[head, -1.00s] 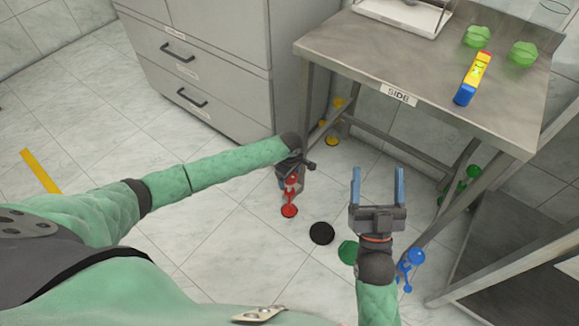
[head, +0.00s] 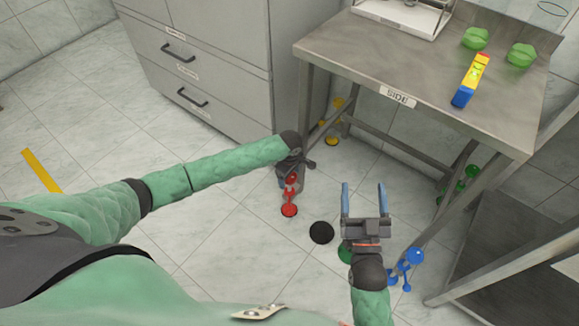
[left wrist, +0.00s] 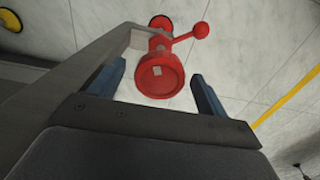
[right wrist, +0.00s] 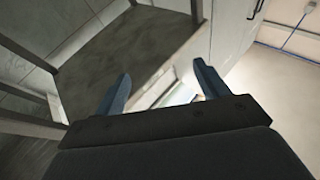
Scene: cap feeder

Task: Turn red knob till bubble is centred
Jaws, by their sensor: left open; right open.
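The red knob (head: 291,190) is low under the table's near left leg, above a red foot disc (head: 289,210). In the left wrist view the red knob (left wrist: 158,76) shows its round end and a side arm with a ball. My left gripper (head: 296,168) is at the knob, mostly hidden by its own wrist in the head view. Its open fingers stand on either side of the red end, with gaps visible. The spirit level (head: 470,82) lies on the tabletop; its bubble is too small to read. My right gripper (head: 364,186) is open and empty before the table.
The steel table (head: 420,70) carries two green lumps (head: 475,38) and a white tray-like stand (head: 400,14). Blue (head: 408,262), green (head: 470,175) and yellow (head: 332,140) knobs are at other legs. A grey drawer cabinet (head: 200,70) stands left. A black disc (head: 321,232) lies on the floor.

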